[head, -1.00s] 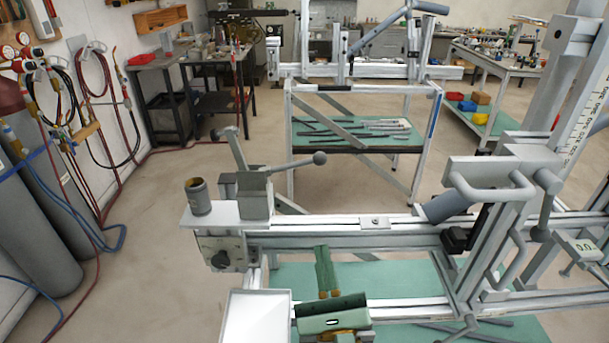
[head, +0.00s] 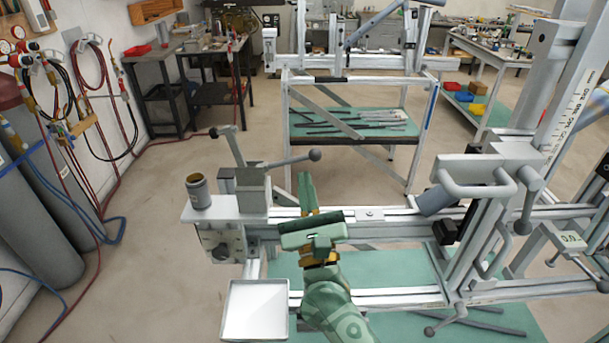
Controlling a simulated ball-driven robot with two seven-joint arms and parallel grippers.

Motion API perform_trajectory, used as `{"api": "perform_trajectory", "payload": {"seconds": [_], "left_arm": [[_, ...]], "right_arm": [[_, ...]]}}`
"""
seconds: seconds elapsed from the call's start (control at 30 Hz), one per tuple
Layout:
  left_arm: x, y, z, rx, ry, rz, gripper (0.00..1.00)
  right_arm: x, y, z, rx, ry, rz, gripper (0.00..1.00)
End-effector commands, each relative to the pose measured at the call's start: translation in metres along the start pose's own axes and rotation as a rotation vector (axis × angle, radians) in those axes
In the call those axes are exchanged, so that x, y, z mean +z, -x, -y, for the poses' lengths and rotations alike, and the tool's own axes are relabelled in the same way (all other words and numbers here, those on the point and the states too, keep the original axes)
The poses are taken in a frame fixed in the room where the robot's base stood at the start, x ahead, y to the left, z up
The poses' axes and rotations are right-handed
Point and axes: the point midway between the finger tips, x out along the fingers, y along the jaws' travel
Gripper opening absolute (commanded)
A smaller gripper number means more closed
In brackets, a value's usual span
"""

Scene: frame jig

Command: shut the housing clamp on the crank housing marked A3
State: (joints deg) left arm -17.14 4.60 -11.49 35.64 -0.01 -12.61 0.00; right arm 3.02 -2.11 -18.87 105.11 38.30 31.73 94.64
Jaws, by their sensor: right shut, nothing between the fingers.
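A grey block-like clamp (head: 252,190) stands on the left end of the near jig's rail. A long lever with a dark ball end (head: 314,155) reaches right from it, and a second, upright lever (head: 235,150) rises at its left. I cannot read an A3 mark, and I cannot tell which part is the crank housing. My right gripper (head: 307,182), green, is shut and empty. Its fingers point away from me, over the rail, just right of the clamp and below the ball end in the picture. My left gripper is not in view.
A dark cylindrical cup (head: 198,191) stands left of the clamp. A white tray (head: 232,330) is at the jig's near left corner. Handles and an upright post (head: 566,80) crowd the right side. A second jig (head: 440,65) stands behind, with open floor left.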

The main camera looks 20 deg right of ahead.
Motion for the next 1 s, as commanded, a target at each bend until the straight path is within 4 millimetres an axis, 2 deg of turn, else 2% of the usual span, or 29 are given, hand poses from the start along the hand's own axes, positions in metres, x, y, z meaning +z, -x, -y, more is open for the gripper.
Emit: {"api": "perform_trajectory", "payload": {"seconds": [0.2, 0.57, 1.0], "left_arm": [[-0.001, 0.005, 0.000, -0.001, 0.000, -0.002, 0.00], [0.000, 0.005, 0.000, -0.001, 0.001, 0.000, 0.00], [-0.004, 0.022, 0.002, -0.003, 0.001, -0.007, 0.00]], "right_arm": [[0.011, -0.010, 0.001, -0.002, 0.000, 0.001, 0.00], [0.011, -0.011, 0.000, 0.000, 0.002, 0.000, 0.00], [0.016, -0.014, 0.003, 0.040, 0.061, 0.000, 0.00]]}}
